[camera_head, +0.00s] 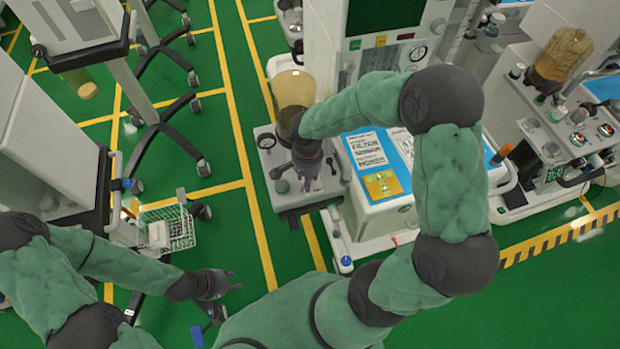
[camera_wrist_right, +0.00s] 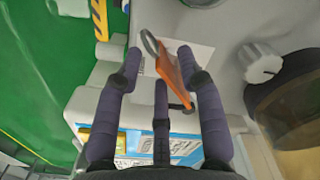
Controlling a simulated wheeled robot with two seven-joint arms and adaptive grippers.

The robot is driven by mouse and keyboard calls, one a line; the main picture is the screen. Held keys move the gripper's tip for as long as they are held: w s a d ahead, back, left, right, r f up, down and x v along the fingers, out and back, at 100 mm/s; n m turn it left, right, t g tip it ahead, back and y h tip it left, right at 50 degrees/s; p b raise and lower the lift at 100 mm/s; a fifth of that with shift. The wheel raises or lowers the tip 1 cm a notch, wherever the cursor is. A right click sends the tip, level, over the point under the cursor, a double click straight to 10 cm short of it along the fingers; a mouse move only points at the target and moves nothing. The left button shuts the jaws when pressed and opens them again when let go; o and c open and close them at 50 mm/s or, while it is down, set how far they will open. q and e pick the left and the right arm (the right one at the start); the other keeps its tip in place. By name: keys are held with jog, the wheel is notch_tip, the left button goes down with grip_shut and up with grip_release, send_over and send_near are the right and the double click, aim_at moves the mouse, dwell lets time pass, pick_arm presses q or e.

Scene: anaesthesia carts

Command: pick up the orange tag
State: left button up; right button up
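The orange tag (camera_wrist_right: 172,78), with a grey ring (camera_wrist_right: 149,42) at its end, shows in the right wrist view. It lies between the spread fingers of my right gripper (camera_wrist_right: 160,62), near the right finger; whether they touch is unclear. The right gripper is open and also shows in the head view (camera_head: 311,178), pointing down over the front ledge of the anaesthesia machine (camera_head: 282,199). The tag is not visible there, hidden around the gripper. My left gripper (camera_head: 230,295) is open and empty over the green floor at the lower left.
A glass canister (camera_head: 293,92) stands behind the right gripper. A grey knob (camera_wrist_right: 262,64) is beside the tag. A blue-topped panel (camera_head: 380,165) is right of the ledge. A wire basket (camera_head: 180,228) is near my left arm. Green floor lies open between.

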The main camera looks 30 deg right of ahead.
jog(key=shift+f, duration=0.5)
jog(key=shift+r, duration=0.1)
grip_shut()
notch_tip(320, 180, up, 10)
jog(key=p, duration=0.2)
jog(key=shift+p, duration=0.35)
